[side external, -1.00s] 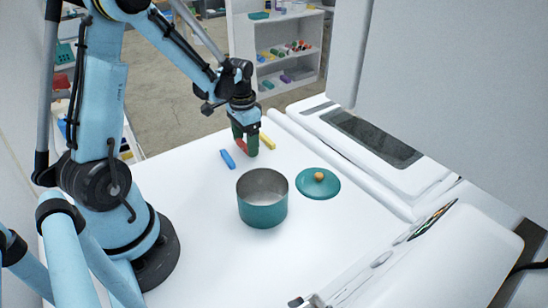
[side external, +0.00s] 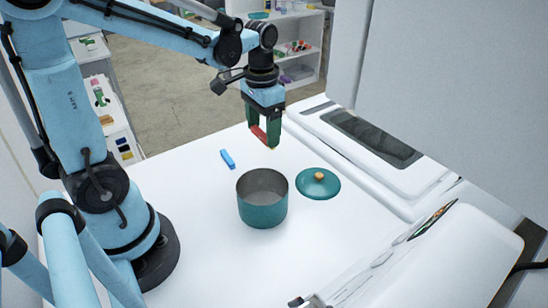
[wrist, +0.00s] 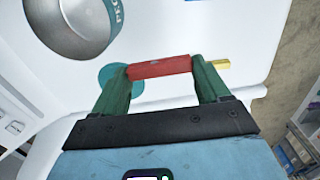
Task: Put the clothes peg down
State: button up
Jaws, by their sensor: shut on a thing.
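My gripper (side external: 263,137), with green fingers, is shut on a red clothes peg (side external: 257,133). It holds the peg above the white table, behind the teal pot. In the wrist view the red peg (wrist: 159,67) spans crosswise between the two fingertips. A blue peg (side external: 227,159) lies on the table to the left of my gripper. A yellow peg (wrist: 220,64) shows beside the right finger in the wrist view; in the side view it is mostly hidden behind my gripper.
The open teal pot (side external: 262,212) stands mid-table, and the part of its inside that shows is empty. Its teal lid (side external: 318,190) with an orange knob lies to its right. A white raised ledge (side external: 375,190) borders the right side.

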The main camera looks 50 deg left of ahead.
jog(key=s+d+r, duration=0.4)
jog(key=s+d, duration=0.2)
jog(key=d, duration=0.3)
jog(key=s+d+r, duration=0.4)
jog(key=s+d, duration=0.2)
jog(key=d, duration=0.4)
jog(key=w+a+f, duration=0.7)
jog(key=a+f, duration=0.2)
jog(key=f, duration=0.1)
jog(key=shift+w+f, duration=0.15)
jog(key=shift+f, duration=0.15)
jog(key=shift+a+f, duration=0.1)
